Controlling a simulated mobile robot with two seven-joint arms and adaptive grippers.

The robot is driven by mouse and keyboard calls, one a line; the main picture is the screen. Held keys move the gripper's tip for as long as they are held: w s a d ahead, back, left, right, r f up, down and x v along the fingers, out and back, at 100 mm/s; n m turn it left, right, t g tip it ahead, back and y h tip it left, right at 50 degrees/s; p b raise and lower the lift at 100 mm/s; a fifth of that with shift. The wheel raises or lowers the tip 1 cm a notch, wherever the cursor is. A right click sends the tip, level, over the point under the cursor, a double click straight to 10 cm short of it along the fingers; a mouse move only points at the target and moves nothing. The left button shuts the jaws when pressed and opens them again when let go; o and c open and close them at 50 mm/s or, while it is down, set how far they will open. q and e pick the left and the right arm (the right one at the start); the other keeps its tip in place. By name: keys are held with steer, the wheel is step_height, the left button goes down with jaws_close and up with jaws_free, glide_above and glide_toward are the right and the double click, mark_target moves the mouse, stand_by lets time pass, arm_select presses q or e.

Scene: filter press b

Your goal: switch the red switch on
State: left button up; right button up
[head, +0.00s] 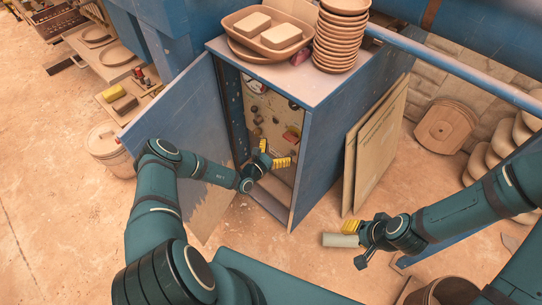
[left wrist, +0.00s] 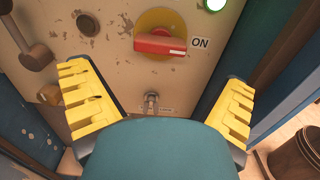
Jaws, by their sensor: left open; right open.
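The red switch (left wrist: 160,44) sits on a round yellow plate on the cabinet's panel in the left wrist view. Its red handle lies nearly level, with its right end beside the ON label (left wrist: 200,43). The switch also shows as a small red spot in the head view (head: 292,134). My left gripper (head: 273,157) is inside the open cabinet (head: 325,150), in front of the panel. Its yellow fingers are wide apart and empty, below the switch and not touching it. My right gripper (head: 352,243) is open, low outside the cabinet on the right.
The blue cabinet door (head: 190,130) stands open on the left, beside my left arm. A lit green lamp (left wrist: 214,4), a metal toggle (left wrist: 151,103) and a brown lever (left wrist: 36,58) are near the switch. A pale cylinder (head: 340,240) shows at my right gripper. Boards (head: 375,145) lean outside.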

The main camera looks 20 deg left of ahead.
arm_select(q)
steer(key=shift+v, duration=2.25)
steer(key=s+d+r+m+g+h, duration=0.1)
steer(key=s+d+m+g+h, duration=0.75)
steer(key=d, duration=0.65)
steer(key=s+d+m+g+y, duration=0.3)
steer(key=s+m+g, duration=0.5)
steer(key=s, duration=0.4)
steer(key=s+a+r+m+y, duration=0.4)
steer(key=s+a+m+y, duration=0.3)
steer(key=m, duration=0.5)
steer(key=w+d+f+m+t+b, duration=0.1)
steer(key=w+d+f+b, duration=0.2)
steer(key=b, duration=0.6)
steer(key=shift+w+f+y, duration=0.3)
steer(key=shift+w+y, duration=0.05)
steer(key=shift+w, duration=0.8)
